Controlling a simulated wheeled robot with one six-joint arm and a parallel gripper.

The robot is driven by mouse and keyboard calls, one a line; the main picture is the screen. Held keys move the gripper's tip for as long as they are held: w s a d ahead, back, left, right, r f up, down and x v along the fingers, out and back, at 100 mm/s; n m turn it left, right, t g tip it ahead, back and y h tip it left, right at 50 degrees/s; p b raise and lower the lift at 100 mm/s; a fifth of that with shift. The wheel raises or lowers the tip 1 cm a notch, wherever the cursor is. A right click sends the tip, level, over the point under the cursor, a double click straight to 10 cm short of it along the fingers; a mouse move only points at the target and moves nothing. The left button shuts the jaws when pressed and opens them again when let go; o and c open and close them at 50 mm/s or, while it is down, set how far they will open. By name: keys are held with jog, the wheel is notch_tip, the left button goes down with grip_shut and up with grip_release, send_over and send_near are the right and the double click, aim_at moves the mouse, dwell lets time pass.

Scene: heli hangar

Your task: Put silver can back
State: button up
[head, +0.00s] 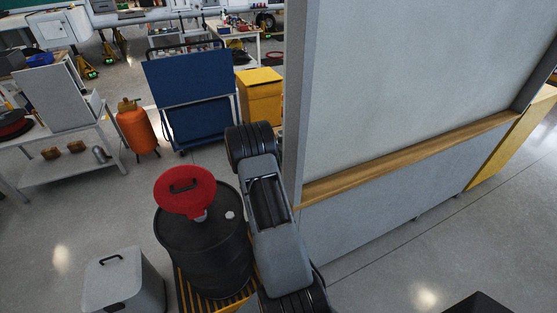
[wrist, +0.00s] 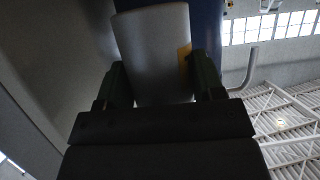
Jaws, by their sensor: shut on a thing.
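In the head view my arm reaches forward past the black drum, and neither the gripper nor the held can shows there.
A large grey panel unit (head: 400,200) with a wooden ledge is close on the right. Behind are a blue cart (head: 187,95), a yellow cabinet (head: 260,95) and an orange cylinder (head: 137,130).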

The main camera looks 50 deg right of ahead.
jog(key=shift+w+d+f, duration=0.1)
jog(key=shift+d+f, duration=0.45)
jog(key=shift+f, duration=0.1)
jog(key=shift+f+p, duration=0.55)
jog(key=shift+f, duration=1)
jog(key=shift+f, duration=0.1)
jog(key=o, duration=1)
jog(key=shift+w+a+r, duration=0.1)
jog(key=shift+a+r, duration=0.05)
jog(key=shift+r, duration=0.05)
jog(key=b+v, duration=0.1)
jog(key=v, duration=0.6)
jog(key=shift+a, duration=0.1)
